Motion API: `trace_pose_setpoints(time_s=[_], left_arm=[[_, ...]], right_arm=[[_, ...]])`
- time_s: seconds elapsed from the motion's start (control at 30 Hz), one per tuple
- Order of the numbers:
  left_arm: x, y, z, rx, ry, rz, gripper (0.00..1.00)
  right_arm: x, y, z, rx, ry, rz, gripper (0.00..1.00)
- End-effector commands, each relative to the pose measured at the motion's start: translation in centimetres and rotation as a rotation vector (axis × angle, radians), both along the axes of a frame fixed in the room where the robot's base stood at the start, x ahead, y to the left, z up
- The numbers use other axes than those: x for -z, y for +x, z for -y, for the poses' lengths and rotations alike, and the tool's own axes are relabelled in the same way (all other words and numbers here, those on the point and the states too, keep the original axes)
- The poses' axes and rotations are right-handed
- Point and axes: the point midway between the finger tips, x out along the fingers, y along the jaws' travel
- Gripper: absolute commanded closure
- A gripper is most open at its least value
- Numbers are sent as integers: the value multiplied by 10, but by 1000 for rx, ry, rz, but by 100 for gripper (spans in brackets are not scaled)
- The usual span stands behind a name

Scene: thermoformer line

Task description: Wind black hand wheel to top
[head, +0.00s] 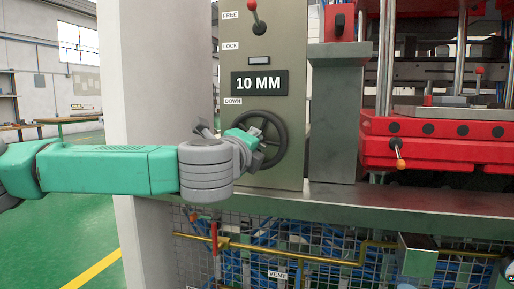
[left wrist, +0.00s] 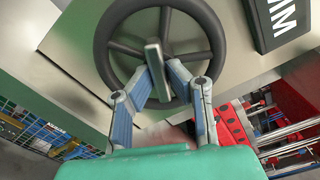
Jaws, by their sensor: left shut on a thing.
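The black hand wheel (head: 284,140) is mounted upright on the grey control panel (head: 284,60), below the display (head: 260,82) reading "10 MM". In the left wrist view, the wheel (left wrist: 100,45) shows its rim and spokes. My left gripper (head: 258,137) reaches in from the left in front of the wheel. In the left wrist view, its fingers (left wrist: 158,72) close on a grey bar-like grip (left wrist: 154,56) in front of the wheel's lower middle. How the grip joins the wheel is hidden. My right gripper is not in view.
A red-knobbed lever (head: 258,28) stands near the FREE label, above LOCK and DOWN labels. A red machine (head: 430,140) is to the right. A pale column (head: 155,80) stands left of the panel. A ledge (head: 330,205) and yellow pipe (head: 310,257) lie below.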

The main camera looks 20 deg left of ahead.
Motion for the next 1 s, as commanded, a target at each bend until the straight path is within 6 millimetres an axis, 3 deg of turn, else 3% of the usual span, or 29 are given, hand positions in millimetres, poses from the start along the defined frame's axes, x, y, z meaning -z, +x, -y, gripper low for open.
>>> trace_pose_setpoints(time_s=[0.43,0.6,0.73,0.77,0.8,1.0], left_arm=[[3,0,0,1,-117,-4,100],[2,0,0,1,-215,-8,100],[1,0,1,2,-385,-16,100],[0,0,1,2,-386,-14,80],[-1,0,1,2,-382,-14,66],[-1,0,0,1,-379,-12,63]], right_arm=[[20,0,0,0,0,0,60],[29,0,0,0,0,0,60],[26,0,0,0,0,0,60],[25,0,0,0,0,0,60],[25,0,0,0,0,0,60],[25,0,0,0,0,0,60]])
